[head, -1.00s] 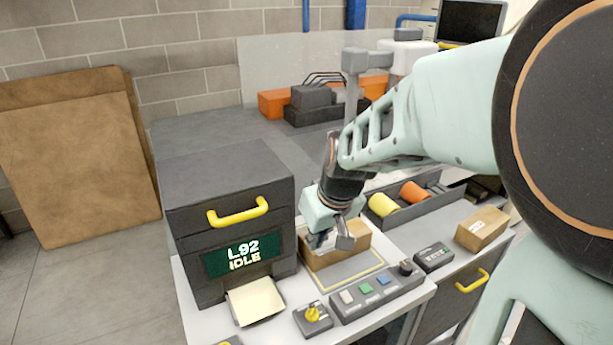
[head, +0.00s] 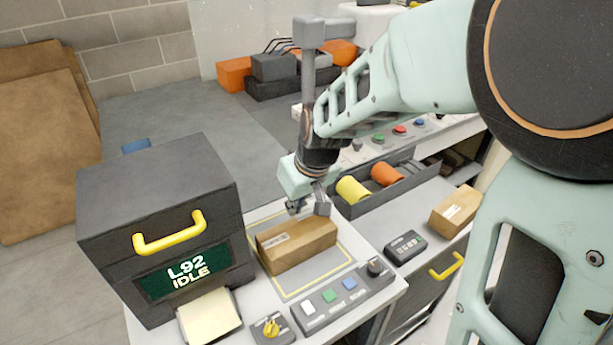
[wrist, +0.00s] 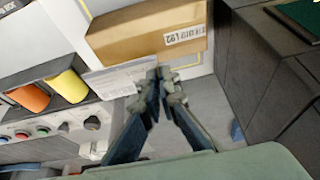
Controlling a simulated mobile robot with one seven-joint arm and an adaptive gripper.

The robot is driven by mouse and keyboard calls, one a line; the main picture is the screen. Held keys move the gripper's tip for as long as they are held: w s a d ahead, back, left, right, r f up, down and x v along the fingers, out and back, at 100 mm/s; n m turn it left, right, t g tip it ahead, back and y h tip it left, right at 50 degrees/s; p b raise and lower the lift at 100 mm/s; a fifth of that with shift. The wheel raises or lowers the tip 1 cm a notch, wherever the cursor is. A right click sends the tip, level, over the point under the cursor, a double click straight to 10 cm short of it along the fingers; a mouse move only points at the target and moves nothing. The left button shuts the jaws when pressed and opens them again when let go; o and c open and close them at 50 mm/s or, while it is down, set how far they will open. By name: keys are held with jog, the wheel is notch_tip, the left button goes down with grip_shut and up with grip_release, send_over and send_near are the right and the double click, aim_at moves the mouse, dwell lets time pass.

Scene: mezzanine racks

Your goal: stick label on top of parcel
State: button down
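The brown cardboard parcel (head: 300,247) lies on the grey pad with a yellow outline, in front of the printer's right side. It bears a small white printed mark, readable as L92 in the wrist view (wrist: 186,35). My gripper (head: 308,208) is just above and behind the parcel's back edge. In the wrist view my fingertips (wrist: 159,74) are nearly together at the edge of a white printed label (wrist: 122,80), which appears pinched between them. The label sticks out to the left, beside the parcel in the picture. Whether it touches the parcel cannot be told.
The dark printer (head: 160,215), reading L92 IDLE, stands left with a cream sheet (head: 209,315) at its front. A button panel (head: 340,297) lies in front of the pad. A tray with yellow and orange rolls (head: 385,188) and a second parcel (head: 456,209) are right.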

aim_at(293, 232)
jog(key=shift+f+b, duration=2)
jog(key=shift+f, duration=1.15)
jog(key=shift+s+f+b, duration=0.1)
jog(key=shift+f+b, duration=0.4)
jog(key=shift+b, duration=0.4)
dwell(0.5)
jog(key=c, duration=2.1)
grip_release()
jog(key=o, duration=0.4)
jog(key=shift+c, duration=0.2)
jog(key=shift+r, duration=0.1)
jog(key=shift+r+p, duration=2.4)
jog(key=shift+r, duration=1.1)
